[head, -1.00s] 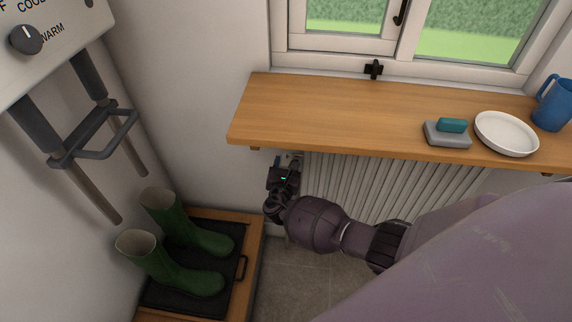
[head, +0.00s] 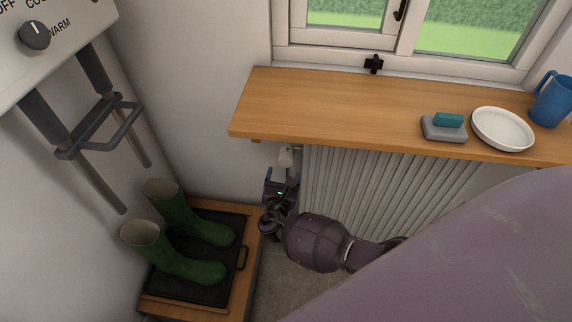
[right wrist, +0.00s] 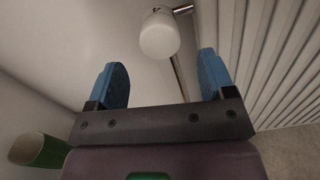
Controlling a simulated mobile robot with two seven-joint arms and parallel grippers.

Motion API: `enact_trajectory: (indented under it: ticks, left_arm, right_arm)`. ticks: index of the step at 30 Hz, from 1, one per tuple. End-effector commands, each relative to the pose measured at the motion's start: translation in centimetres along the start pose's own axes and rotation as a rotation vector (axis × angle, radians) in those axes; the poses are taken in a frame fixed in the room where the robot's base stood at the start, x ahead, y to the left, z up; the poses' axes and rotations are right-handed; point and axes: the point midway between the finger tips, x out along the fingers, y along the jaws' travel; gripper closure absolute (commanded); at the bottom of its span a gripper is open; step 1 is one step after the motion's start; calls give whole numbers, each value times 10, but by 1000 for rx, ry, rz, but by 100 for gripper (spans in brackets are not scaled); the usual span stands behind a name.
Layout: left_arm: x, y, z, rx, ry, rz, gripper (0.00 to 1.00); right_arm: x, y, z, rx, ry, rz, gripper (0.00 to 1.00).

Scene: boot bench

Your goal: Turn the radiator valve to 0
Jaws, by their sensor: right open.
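The radiator valve (head: 286,157) is a small white knob at the left end of the radiator (head: 350,190), under the wooden shelf. In the right wrist view the white valve head (right wrist: 160,36) hangs on a metal pipe, beyond the fingertips and between their lines. My right gripper (head: 282,178) is just below the valve in the head view. In the right wrist view its blue fingers (right wrist: 163,75) are wide apart with nothing between them. My left gripper is not in view.
The wooden shelf (head: 330,105) overhangs the valve and bears a soap dish (head: 443,134), a white plate (head: 503,129) and a blue mug (head: 551,100). Green boots (head: 178,256) stand on a black tray at lower left. A panel with a dial (head: 34,36) is at upper left.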

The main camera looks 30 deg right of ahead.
Motion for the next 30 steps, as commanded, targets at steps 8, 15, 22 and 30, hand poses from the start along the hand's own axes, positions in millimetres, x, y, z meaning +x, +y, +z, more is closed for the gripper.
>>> enact_trajectory:
  ticks: [8,15,22,30]
  left_arm:
    - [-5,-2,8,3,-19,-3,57]
    - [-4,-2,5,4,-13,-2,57]
    - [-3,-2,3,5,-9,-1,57]
    - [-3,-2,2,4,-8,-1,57]
  right_arm:
    - [-27,0,0,-1,0,0,24]
    - [-29,0,0,-1,0,0,24]
    - [-29,0,0,-1,0,0,24]
    - [-29,2,-2,62,11,13,24]
